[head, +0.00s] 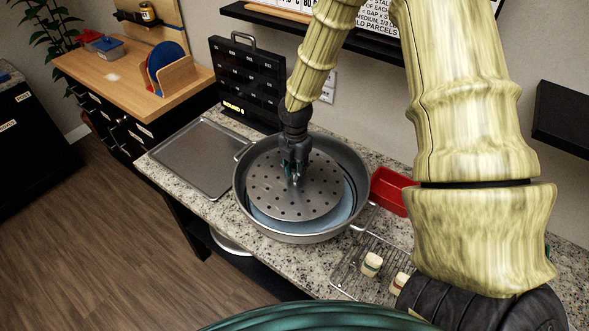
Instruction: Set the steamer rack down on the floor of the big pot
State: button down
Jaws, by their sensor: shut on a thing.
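The steamer rack (277,197) is a round grey metal disc with many holes. It shows within the rim of the big pot (240,190), a wide grey metal pot with side handles on the counter. My gripper (294,176) points down at the middle of the rack and is shut on it; the exact grip point is hard to make out. A light blue surface (322,222) shows inside the pot, below the rack's near and right edge. Whether the rack touches anything below it cannot be told. Most of the pot's floor is hidden under the rack.
A flat metal tray (194,157) lies left of the pot. A black panel case (243,82) stands behind. A red bin (390,190) is close on the right.

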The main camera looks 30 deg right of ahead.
jog(key=shift+f, duration=0.6)
jog(key=c, duration=1.1)
grip_release()
jog(key=shift+r, duration=0.1)
jog(key=shift+r, duration=0.65)
jog(key=shift+r+b, duration=1.95)
jog(key=shift+r, duration=3.9)
